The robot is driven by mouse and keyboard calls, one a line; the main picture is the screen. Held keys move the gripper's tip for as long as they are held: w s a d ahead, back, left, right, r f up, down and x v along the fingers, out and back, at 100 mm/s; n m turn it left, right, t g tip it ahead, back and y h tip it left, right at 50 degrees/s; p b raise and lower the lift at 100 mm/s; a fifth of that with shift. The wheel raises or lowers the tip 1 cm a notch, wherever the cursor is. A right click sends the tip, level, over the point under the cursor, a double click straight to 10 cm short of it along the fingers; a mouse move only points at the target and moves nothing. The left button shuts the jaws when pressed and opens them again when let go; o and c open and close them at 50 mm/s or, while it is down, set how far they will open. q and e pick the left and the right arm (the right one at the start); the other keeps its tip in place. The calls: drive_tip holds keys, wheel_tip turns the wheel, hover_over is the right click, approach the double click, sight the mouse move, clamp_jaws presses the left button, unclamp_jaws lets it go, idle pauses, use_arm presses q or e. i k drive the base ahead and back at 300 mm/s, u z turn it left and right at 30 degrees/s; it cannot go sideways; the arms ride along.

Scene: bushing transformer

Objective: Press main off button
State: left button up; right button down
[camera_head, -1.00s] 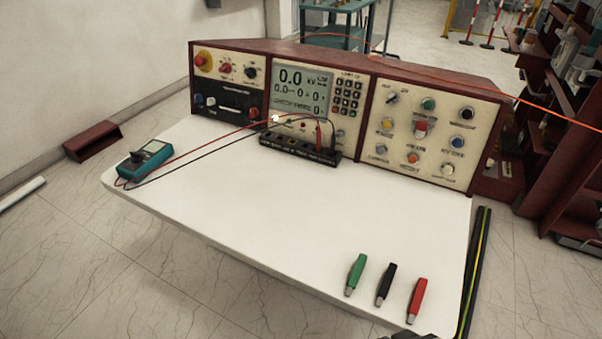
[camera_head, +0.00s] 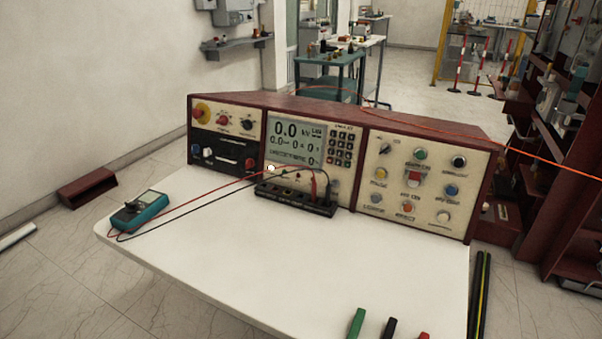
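The control console (camera_head: 340,104) stands at the back of the white table. The labels are too small to read, so I cannot tell which control is the main off button. The middle screen (camera_head: 297,144) reads 0.0 kV. Neither of my grippers is in view.
A teal meter (camera_head: 139,210) lies at the table's left, its red and black leads running to a black terminal strip (camera_head: 296,200) before the console. Green, black and red clips (camera_head: 357,323) lie at the front right edge. The white tabletop (camera_head: 270,260) is mostly clear.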

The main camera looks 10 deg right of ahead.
sight(458, 163)
drive_tip(key=u, duration=2.35)
drive_tip(key=k, duration=1.65)
drive_tip(key=z, duration=1.9)
